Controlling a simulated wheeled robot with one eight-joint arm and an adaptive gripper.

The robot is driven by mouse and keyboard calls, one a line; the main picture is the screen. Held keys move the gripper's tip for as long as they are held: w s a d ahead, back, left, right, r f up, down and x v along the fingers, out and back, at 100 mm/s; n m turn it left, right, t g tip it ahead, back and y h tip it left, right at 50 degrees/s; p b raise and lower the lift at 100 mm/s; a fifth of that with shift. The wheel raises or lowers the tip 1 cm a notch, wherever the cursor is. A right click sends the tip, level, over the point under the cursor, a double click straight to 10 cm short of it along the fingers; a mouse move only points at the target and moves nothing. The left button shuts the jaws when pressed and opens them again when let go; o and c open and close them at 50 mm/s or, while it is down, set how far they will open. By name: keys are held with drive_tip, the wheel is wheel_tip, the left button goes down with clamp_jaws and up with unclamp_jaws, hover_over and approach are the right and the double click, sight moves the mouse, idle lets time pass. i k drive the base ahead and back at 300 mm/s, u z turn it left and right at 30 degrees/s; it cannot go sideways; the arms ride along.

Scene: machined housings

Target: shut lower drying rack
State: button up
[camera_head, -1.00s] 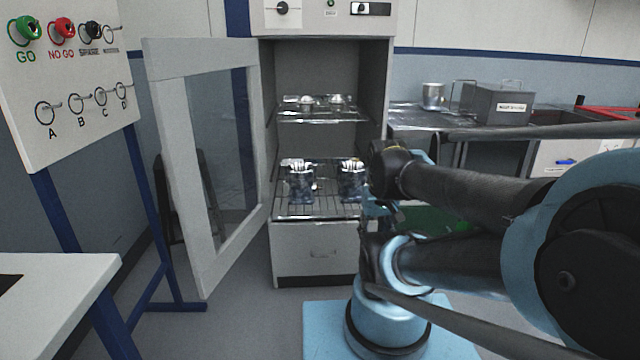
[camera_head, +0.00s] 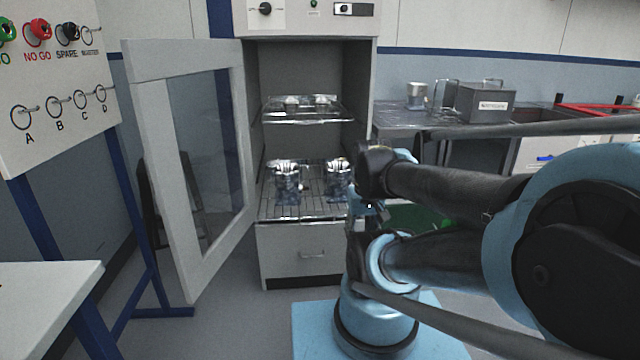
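The drying cabinet (camera_head: 369,75) stands open, with its glazed door (camera_head: 155,180) swung out to the left. The lower drying rack (camera_head: 300,208) is a wire shelf that reaches to the cabinet's front, above a drawer front. Two shiny metal housings (camera_head: 288,186) (camera_head: 338,180) stand upright on it. How far the rack sticks out is hard to tell. My arm comes in from the right, and its wrist end is at the rack's right front corner. My gripper (camera_head: 362,205) is mostly hidden by the arm there; its fingers cannot be made out, nor whether it touches the rack.
The upper rack (camera_head: 305,112) carries small metal parts. A bench (camera_head: 395,120) at the right holds a metal cup (camera_head: 417,96) and a grey box (camera_head: 485,103). A hook board (camera_head: 60,120) and white table (camera_head: 50,290) are at the left.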

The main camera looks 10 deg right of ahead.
sight(301, 162)
drive_tip(key=k, duration=1.15)
drive_tip(key=u, duration=0.5)
drive_tip(key=i, duration=1)
drive_tip(key=z, duration=0.5)
drive_tip(key=i, duration=0.7)
drive_tip(key=z, duration=0.5)
